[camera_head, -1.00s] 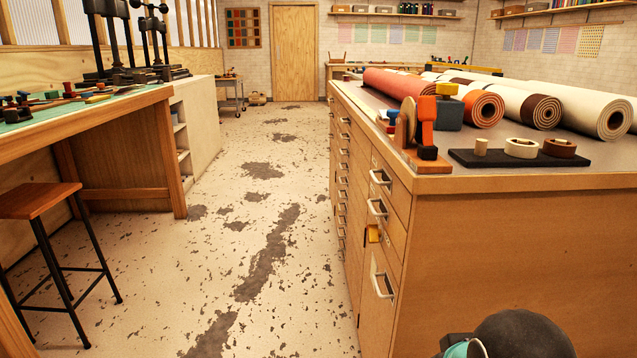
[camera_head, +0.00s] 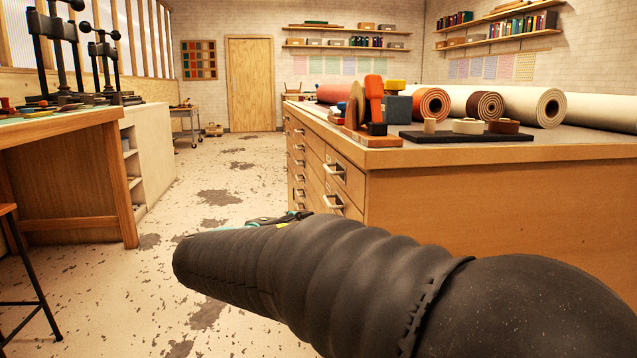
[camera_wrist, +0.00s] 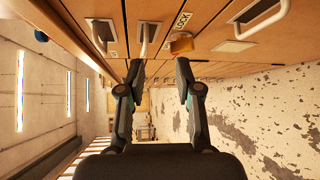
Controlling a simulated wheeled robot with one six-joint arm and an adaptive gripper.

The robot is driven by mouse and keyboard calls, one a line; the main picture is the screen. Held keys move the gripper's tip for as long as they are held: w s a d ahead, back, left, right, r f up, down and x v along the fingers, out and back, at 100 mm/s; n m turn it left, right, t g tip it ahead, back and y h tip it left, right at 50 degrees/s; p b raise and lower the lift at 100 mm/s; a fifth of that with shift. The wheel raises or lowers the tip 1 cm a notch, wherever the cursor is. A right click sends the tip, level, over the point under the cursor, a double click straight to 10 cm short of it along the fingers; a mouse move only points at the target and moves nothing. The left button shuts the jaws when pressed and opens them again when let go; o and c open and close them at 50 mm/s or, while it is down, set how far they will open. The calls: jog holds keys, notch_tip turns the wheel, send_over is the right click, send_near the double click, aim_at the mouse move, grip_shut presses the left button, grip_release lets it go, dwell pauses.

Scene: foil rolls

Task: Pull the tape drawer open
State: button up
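The wooden cabinet's drawer fronts show in the head view, with metal handles on an upper drawer (camera_head: 335,169) and the drawer below it (camera_head: 333,202). I cannot read which is the tape drawer. In the wrist view, turned sideways, two handles (camera_wrist: 103,33) (camera_wrist: 148,38) sit side by side, and a larger third handle (camera_wrist: 262,17) is at upper right. My gripper (camera_wrist: 158,64) is open and empty, its fingertips apart, just below the middle handle in the picture. I see no contact. In the head view my arm hides most of the gripper.
Foil rolls (camera_head: 548,106) and a black tray (camera_head: 470,138) with tape lie on the cabinet top. The aisle floor (camera_head: 215,170) is clear.

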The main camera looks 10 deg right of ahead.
notch_tip(320, 180, up, 6)
jog(key=w+a+t+h, duration=0.2)
jog(key=a, duration=0.1)
jog(key=x, duration=1.4)
jog(key=shift+r+t, duration=0.3)
jog(key=shift+r, duration=0.1)
jog(key=shift+a, duration=0.1)
grip_shut()
